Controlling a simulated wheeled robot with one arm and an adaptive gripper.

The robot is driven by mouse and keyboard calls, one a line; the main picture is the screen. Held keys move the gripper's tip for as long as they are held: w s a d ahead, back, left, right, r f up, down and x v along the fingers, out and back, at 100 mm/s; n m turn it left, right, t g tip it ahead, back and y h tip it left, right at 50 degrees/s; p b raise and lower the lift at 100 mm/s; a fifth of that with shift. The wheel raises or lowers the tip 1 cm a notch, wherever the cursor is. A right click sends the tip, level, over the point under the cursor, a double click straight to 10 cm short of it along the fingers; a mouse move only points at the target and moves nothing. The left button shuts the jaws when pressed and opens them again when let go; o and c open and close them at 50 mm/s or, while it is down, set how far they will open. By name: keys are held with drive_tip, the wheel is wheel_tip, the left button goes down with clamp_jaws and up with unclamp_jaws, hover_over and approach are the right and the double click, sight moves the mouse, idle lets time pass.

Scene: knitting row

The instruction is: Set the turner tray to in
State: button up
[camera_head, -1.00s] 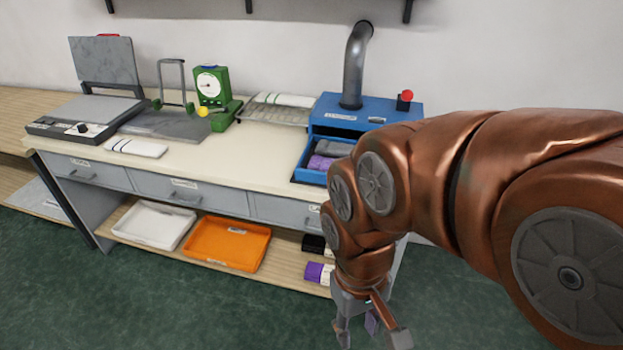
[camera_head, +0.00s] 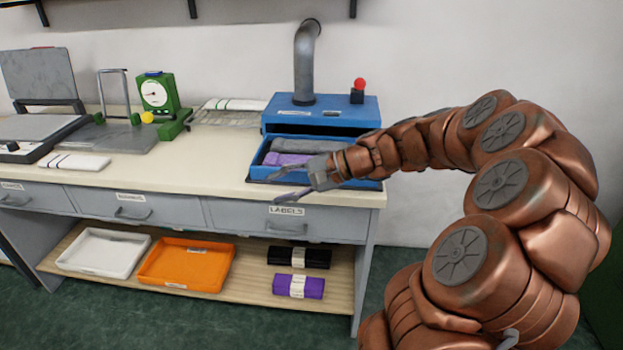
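The turner is a blue box (camera_head: 330,115) with a grey pipe on top, at the back right of the table. Its blue tray (camera_head: 257,162) sticks out of the front, pulled out toward me. A grey roll (camera_head: 300,145) and a purple roll (camera_head: 284,159) lie in it. My gripper (camera_head: 298,183) is at the tray's front, its fingers apart and pointing left, with nothing seen between them. It hides part of the tray's front and right side. I cannot tell whether it touches the tray.
A red knob (camera_head: 360,84) stands on the box. A green dial gauge (camera_head: 157,95) and a folded white cloth (camera_head: 75,162) are to the left. Drawers (camera_head: 288,220) are shut below. The lower shelf holds an orange tray (camera_head: 185,266) and a white tray (camera_head: 103,252).

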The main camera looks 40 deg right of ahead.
drive_tip(key=w+d+f+m+t+h+b, duration=0.1)
drive_tip(key=d+m+t, duration=0.2)
drive_tip(key=d, duration=0.5)
drive_tip(key=w+d+f+m+t+h+b, duration=0.1)
drive_tip(key=d+f+m+t+h, duration=0.15)
drive_tip(key=d, duration=0.65)
drive_tip(key=shift+y, duration=0.55)
drive_tip(key=x, duration=0.7)
drive_tip(key=shift+a+r+p, duration=0.3)
drive_tip(key=shift+a, duration=0.05)
clamp_jaws()
